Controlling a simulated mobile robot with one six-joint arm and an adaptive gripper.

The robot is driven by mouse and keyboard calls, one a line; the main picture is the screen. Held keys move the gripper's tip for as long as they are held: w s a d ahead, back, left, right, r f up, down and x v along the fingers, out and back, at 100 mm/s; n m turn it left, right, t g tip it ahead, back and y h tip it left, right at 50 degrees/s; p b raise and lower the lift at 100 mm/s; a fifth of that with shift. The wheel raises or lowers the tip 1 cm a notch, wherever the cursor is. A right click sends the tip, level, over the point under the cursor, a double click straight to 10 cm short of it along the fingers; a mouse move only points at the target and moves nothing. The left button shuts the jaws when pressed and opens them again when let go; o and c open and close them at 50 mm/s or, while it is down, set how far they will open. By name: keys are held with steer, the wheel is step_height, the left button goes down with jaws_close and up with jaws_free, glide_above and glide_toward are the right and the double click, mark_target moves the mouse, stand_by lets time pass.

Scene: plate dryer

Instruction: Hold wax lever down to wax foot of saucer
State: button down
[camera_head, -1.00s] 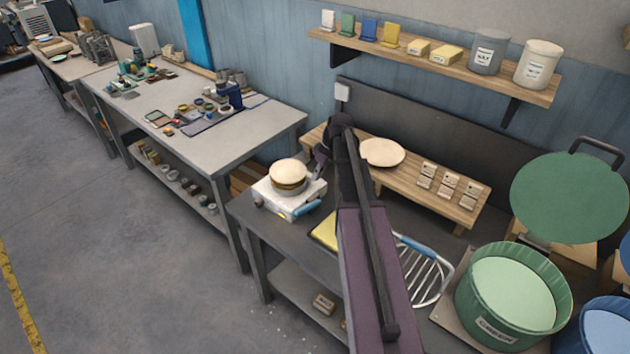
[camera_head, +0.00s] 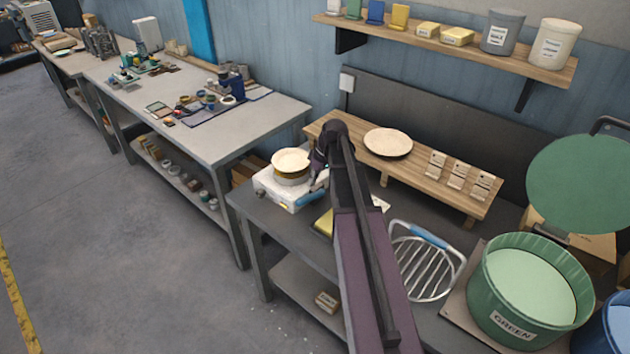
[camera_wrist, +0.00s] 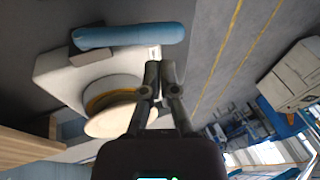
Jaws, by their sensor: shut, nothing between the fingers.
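The white waxing unit (camera_head: 277,188) stands at the left end of the dark bench. The pale saucer (camera_head: 290,158) rests on its round top, over a yellowish ring. The blue-handled wax lever (camera_head: 312,197) is at the unit's right front; in the wrist view its blue grip (camera_wrist: 130,36) lies across the top. My gripper (camera_head: 318,180) is shut and empty, beside the saucer and just above the lever. In the wrist view, the fingertips (camera_wrist: 161,68) are together near the lever's right end; I cannot tell whether they touch it. The saucer's rim (camera_wrist: 115,122) shows left of the fingers.
A wooden rack behind holds another pale plate (camera_head: 388,142) and several small labelled cards (camera_head: 457,172). A blue-handled wire rack (camera_head: 430,265) and a green tub (camera_head: 505,300) stand to the right. A yellow sponge-like block (camera_head: 323,224) lies by my arm.

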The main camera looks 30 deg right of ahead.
mark_target(306, 199)
steer(key=shift+b+x, duration=2.15)
steer(key=shift+x, duration=0.55)
steer(key=shift+s+d+f, duration=0.1)
steer(key=shift+s+d, duration=0.05)
